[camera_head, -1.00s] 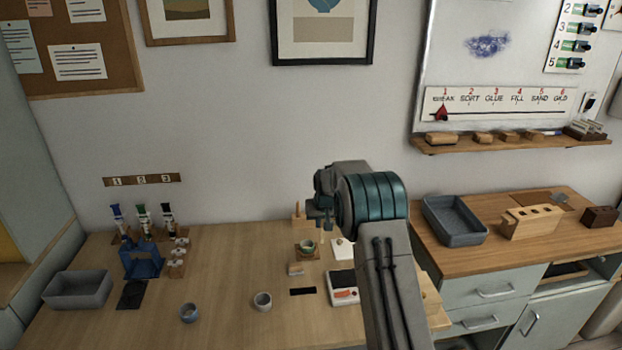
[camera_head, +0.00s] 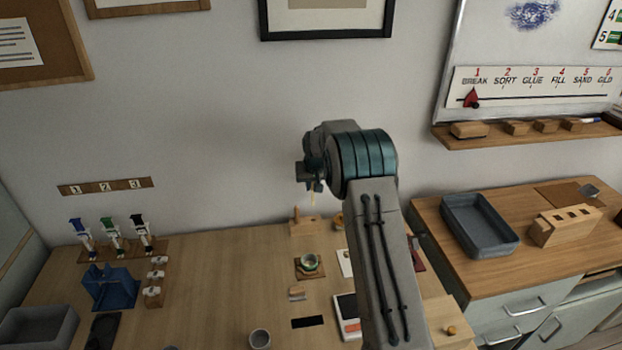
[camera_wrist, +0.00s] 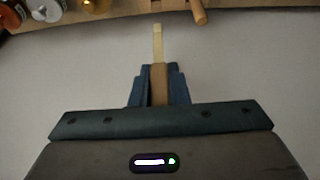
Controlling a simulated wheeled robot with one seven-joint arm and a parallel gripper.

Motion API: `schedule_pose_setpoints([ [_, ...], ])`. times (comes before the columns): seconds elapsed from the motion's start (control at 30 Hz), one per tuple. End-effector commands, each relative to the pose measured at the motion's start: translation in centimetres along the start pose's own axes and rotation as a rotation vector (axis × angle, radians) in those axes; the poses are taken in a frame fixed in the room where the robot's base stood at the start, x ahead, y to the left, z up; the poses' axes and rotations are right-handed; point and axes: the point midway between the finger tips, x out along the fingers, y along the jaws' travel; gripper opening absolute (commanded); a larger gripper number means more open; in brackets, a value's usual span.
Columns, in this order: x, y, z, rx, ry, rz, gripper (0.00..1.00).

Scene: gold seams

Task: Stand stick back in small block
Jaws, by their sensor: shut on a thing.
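My gripper (camera_wrist: 157,88) is shut on a stick (camera_wrist: 157,42) with a brown shaft between the fingers and a pale end beyond them. In the head view my gripper (camera_head: 311,178) is high above the back of the table, and a thin pale part of the stick (camera_head: 313,198) hangs below it. A light wooden block with an upright peg (camera_head: 302,226) stands at the table's back edge, below my gripper and apart from it. A small wooden block (camera_head: 296,293) lies further forward. I cannot tell which is the task's small block.
A bowl (camera_head: 309,263) on a wooden mat, a scale (camera_head: 347,310) and a black strip (camera_head: 309,322) lie nearby. A cup (camera_head: 259,339) stands at the front. A blue rack (camera_head: 108,286) is at left. My arm covers the table's right part.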

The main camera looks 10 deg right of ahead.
Motion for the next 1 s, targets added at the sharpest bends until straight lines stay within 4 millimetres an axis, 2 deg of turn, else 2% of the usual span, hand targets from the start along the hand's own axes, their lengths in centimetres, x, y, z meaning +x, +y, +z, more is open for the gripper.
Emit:
schedule_pose_setpoints([
  [0.77,4.3,0.0,1.8,0.0,-0.001,0.0,0.0],
  [1.0,4.1,0.0,1.7,0.0,0.0,0.0,0.0],
])
